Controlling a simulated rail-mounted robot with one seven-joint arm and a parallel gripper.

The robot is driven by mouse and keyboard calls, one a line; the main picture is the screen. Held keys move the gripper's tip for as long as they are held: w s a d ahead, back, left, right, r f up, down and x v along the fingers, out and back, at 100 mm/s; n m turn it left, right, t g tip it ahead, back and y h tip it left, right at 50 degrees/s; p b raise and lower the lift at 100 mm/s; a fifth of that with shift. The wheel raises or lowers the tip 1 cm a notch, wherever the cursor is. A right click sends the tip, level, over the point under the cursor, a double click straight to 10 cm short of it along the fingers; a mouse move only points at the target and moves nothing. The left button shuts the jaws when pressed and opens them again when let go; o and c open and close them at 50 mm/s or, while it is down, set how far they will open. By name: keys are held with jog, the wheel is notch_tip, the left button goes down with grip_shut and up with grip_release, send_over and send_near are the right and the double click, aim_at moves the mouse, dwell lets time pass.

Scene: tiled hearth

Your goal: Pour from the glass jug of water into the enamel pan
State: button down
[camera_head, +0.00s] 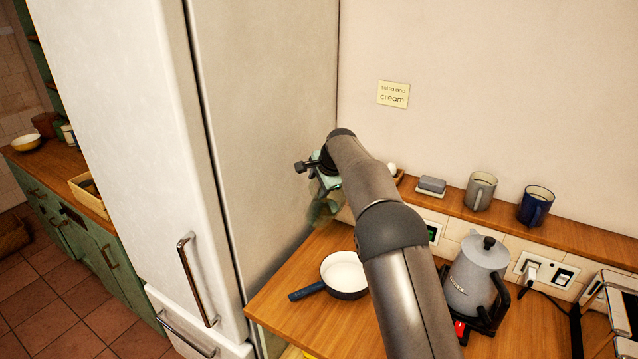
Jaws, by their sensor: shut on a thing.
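The enamel pan (344,273), white inside with a dark blue outside and handle, stands upright on the wooden counter and looks empty. My gripper (318,180) is above and behind the pan, close to the fridge side, mostly hidden by my own arm. It is shut on the glass jug (321,209), a greenish see-through shape hanging below it, held up off the counter. The jug looks tilted, but its spout, its handle and the water level cannot be made out. No stream of water shows.
The tall white fridge (225,150) stands close on the left. A grey kettle (474,275) stands on the counter to the right. A ledge behind holds a grey mug (480,191), a blue mug (535,205) and a butter dish (431,186). Bare counter (285,283) lies left of the pan.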

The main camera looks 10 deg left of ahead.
jog(key=shift+f, duration=1.8)
jog(key=shift+s+d+r+t+y, duration=0.2)
jog(key=shift+r+t+y, duration=0.2)
jog(key=shift+r, duration=0.2)
jog(key=shift+s+d+r+t+y, duration=0.15)
jog(key=shift+r+t+y, duration=0.15)
jog(key=shift+r+t, duration=0.25)
jog(key=shift+r+t+y+b, duration=0.25)
jog(key=shift+t+y+b, duration=0.1)
jog(key=shift+b, duration=0.6)
jog(key=shift+s+r, duration=0.1)
jog(key=shift+r, duration=0.25)
jog(key=shift+f, duration=0.15)
jog(key=shift+f+b, duration=1.45)
jog(key=shift+f, duration=0.1)
jog(key=shift+b, duration=0.45)
jog(key=shift+s+d+f+t+y+b, duration=0.15)
jog(key=shift+s+d+t+y+b, duration=0.25)
jog(key=shift+b, duration=3.05)
jog(key=shift+s+d+f+t+y+b, duration=0.15)
jog(key=shift+t+y+b, duration=0.35)
jog(key=shift+b, duration=2.9)
